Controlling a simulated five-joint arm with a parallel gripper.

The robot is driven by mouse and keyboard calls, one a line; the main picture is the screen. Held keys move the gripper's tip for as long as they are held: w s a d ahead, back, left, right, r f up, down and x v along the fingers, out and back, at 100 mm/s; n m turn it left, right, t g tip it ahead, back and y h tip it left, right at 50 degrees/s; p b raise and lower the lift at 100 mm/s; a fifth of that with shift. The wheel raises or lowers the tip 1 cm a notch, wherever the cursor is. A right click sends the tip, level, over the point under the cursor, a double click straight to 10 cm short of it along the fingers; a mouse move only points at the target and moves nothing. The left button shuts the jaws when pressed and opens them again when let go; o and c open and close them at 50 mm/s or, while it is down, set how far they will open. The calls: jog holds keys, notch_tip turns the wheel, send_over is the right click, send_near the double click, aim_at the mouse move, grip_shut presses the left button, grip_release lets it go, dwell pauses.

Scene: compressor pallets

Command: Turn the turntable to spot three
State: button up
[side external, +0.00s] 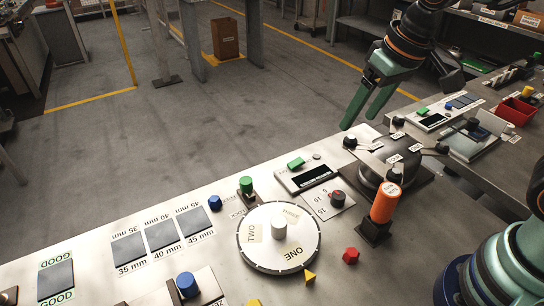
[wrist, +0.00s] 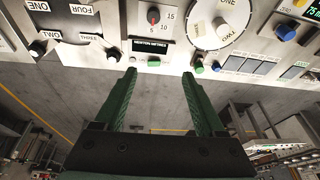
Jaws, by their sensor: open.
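The turntable (side external: 262,257) is a white disc with a dark rim, flat on the grey bench, with a pale upright peg (side external: 279,229) at its middle. It carries the labels ONE, TWO and THREE. ONE faces the yellow triangular pointer (side external: 309,276) at the rim, TWO is at the left and THREE at the far side. In the wrist view the turntable (wrist: 240,22) is at the top, right of centre, partly cut off. My gripper (side external: 358,123) has green fingers, open and empty, above the bench's far edge, apart from the turntable. It also shows in the wrist view (wrist: 159,75).
A panel with a dark display (side external: 313,177) and a dial (side external: 337,197) lie between turntable and gripper. An orange cylinder (side external: 386,203) stands upright to the right, before a dark round fixture (side external: 372,178). A red knob (side external: 351,256) and green button (side external: 246,184) are near the disc.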

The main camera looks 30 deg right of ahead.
jog(key=w+a+f+g, duration=0.2)
jog(key=a+f, duration=0.2)
jog(key=a, duration=0.5)
jog(key=n+g, duration=0.1)
jog(key=g, duration=0.1)
send_near(279, 221)
jog(key=shift+h, duration=0.4)
jog(key=f, duration=1)
jog(key=shift+s+a+f, duration=0.2)
jog(key=shift+a+f, duration=0.15)
jog(key=shift+a, duration=0.05)
grip_shut()
